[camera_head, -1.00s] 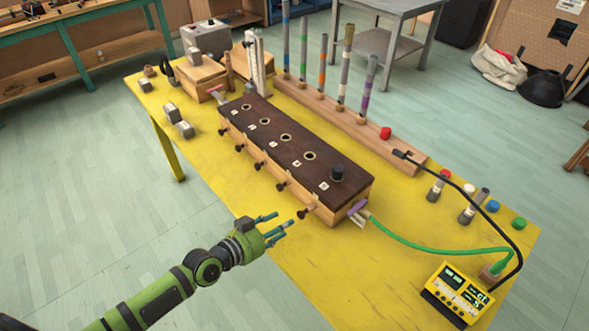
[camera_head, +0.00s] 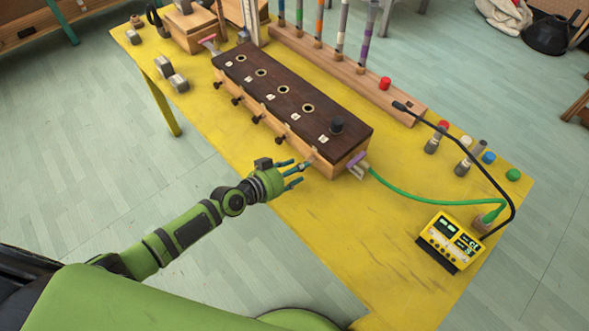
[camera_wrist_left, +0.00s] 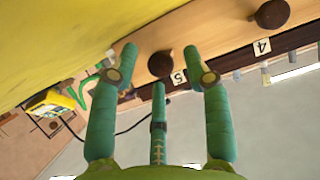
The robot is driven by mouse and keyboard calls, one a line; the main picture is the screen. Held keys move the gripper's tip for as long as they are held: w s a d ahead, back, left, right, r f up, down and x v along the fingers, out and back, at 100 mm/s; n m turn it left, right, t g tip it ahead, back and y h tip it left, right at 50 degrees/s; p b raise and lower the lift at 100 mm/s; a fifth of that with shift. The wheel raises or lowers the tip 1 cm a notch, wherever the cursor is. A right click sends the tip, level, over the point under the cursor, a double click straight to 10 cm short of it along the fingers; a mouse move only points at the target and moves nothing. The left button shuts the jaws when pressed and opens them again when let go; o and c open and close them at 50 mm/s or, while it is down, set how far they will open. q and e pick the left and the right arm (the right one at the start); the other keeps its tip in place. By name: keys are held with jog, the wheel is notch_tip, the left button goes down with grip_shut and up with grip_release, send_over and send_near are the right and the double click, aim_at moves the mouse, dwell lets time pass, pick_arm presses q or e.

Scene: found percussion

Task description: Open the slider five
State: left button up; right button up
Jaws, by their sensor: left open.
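The long wooden box (camera_head: 285,97) with a dark top lies on the yellow table, with a row of small dark knobs along its front side. In the left wrist view the round brown knob of slider five (camera_wrist_left: 160,64) sticks out beside the label 5 (camera_wrist_left: 179,77). My left gripper (camera_head: 294,174) is open at the box's near end, in front of that knob. In the wrist view its green fingers lie around the knob, one on each side and one below; I cannot tell whether they touch it. In the head view the fingers largely hide this knob. My right gripper is not in view.
The knob of slider four (camera_wrist_left: 272,13) is close beside. A black plug (camera_head: 337,125) sits in the box top's near hole. A green hose (camera_head: 430,204) runs from the box's end towards a yellow meter (camera_head: 451,242). The table's front is clear.

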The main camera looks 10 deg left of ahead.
pick_arm(q)
grip_shut()
jog(key=shift+s+a+f, duration=0.15)
jog(key=shift+s+a, duration=0.2)
jog(key=shift+s, duration=0.2)
grip_release()
jog(key=v, duration=1.2)
jog(key=shift+a, duration=0.1)
